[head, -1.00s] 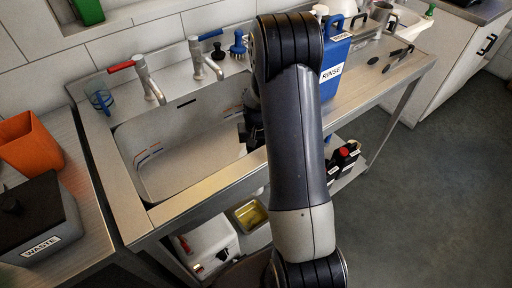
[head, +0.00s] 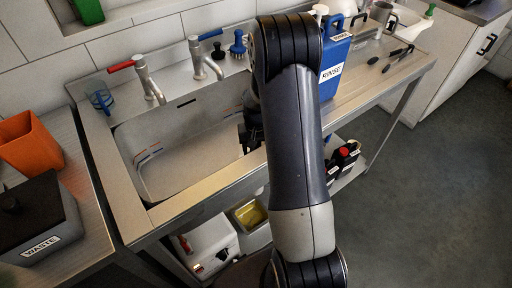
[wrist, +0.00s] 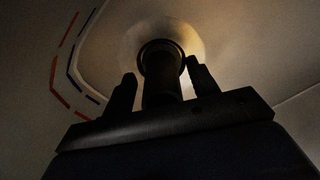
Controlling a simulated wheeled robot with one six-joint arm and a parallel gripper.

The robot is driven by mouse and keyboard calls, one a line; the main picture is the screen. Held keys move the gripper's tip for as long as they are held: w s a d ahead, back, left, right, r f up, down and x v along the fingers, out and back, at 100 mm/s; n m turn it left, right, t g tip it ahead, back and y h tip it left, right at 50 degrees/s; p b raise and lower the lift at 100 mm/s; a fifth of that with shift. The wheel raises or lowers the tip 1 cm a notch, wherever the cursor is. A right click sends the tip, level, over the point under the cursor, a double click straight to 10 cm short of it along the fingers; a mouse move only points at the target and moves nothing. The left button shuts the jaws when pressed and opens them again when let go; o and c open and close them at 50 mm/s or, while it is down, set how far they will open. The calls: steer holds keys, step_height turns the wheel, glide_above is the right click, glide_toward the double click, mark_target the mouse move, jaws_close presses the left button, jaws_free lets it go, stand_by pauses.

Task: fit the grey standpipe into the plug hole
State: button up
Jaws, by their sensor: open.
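The standpipe (wrist: 162,92) shows in the wrist view as a dark upright tube between the two fingers of my gripper (wrist: 160,68). The fingers are open, with a gap visible on each side of the tube. The tube's far end meets a dark ring, in a pale round dip in the sink floor where the plug hole lies. The picture is too dark to tell how deep the tube sits. In the head view my gripper (head: 250,135) is down inside the sink (head: 185,150), mostly hidden by my arm, and the standpipe is hidden there.
A blue RINSE container (head: 335,65) stands right of my arm. At left are an orange bin (head: 28,145) and a dark WASTE box (head: 40,220). The sink's left side is clear.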

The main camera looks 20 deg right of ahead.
step_height(320, 180, up, 12)
steer(key=shift+r, duration=0.1)
stand_by(0.5)
step_height(320, 180, down, 12)
steer(key=shift+f, duration=0.15)
steer(key=shift+r, duration=1.7)
steer(key=shift+f, duration=0.1)
